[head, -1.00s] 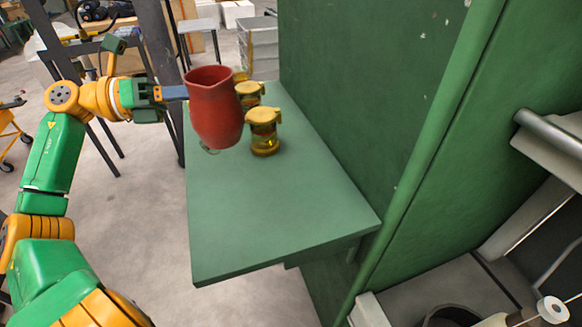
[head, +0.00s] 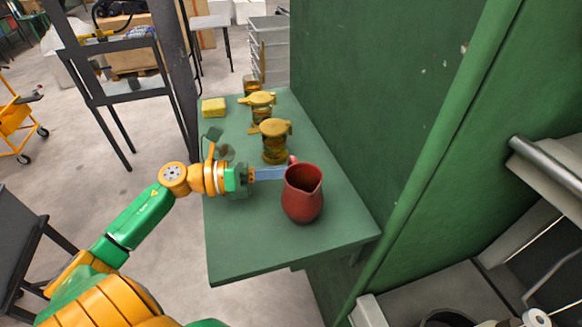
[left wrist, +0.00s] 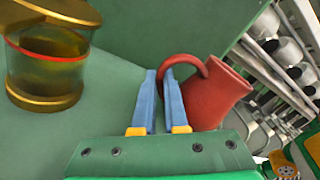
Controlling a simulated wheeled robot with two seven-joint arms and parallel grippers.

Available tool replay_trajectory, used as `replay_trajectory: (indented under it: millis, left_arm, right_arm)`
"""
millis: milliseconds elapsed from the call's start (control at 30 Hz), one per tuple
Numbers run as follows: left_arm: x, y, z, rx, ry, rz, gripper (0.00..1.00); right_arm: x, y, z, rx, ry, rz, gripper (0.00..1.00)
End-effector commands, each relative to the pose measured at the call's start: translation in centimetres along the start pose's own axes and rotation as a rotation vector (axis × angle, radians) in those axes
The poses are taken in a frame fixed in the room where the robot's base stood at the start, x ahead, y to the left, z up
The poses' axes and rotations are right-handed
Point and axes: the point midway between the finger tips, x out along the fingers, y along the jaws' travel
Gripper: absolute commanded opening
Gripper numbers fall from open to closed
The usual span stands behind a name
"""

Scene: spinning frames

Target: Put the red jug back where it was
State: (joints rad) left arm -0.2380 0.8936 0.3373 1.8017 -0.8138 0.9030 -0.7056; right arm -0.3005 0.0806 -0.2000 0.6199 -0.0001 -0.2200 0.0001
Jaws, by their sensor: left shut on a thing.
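The red jug (head: 303,195) is upright at the near part of the green shelf (head: 245,255), close to the green wall. I cannot tell whether its base touches the shelf. My left gripper (head: 285,172) comes in from the left, its blue fingers shut on the jug's handle. In the left wrist view the fingers (left wrist: 160,80) meet at the handle of the jug (left wrist: 215,97), which looks tilted there. My right gripper is not in view.
Amber jars with yellow lids (head: 274,142) stand behind the jug along the shelf; one jar (left wrist: 45,62) is close in the left wrist view. A yellow block (head: 214,107) lies at the far left. The shelf's near-left part is clear. The green wall (head: 370,120) bounds the right.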

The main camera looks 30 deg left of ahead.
Motion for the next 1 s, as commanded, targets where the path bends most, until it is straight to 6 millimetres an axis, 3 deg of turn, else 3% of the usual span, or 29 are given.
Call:
replay_trajectory:
  millis: [133, 200, 267, 667, 1000]
  left_arm:
    - [0.0, 0.2, -0.3, 0.000, -0.001, -0.001, 0.00]
    - [0.0, 0.1, -0.2, 0.000, 0.000, 0.000, 0.27]
    - [0.0, 0.1, -0.2, 0.000, 0.000, 0.000, 0.40]
    - [-0.7, 0.2, -0.2, -0.003, 0.001, 0.001, 0.40]
    - [-7.9, 0.4, -0.4, 0.000, 0.000, 0.004, 0.40]
  right_arm:
    - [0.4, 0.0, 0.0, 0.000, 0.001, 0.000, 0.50]
    - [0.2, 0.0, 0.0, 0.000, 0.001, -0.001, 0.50]
    - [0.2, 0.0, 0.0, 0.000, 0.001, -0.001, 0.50]
    - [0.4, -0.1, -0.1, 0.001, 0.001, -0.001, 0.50]
    - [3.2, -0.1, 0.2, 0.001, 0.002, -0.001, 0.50]
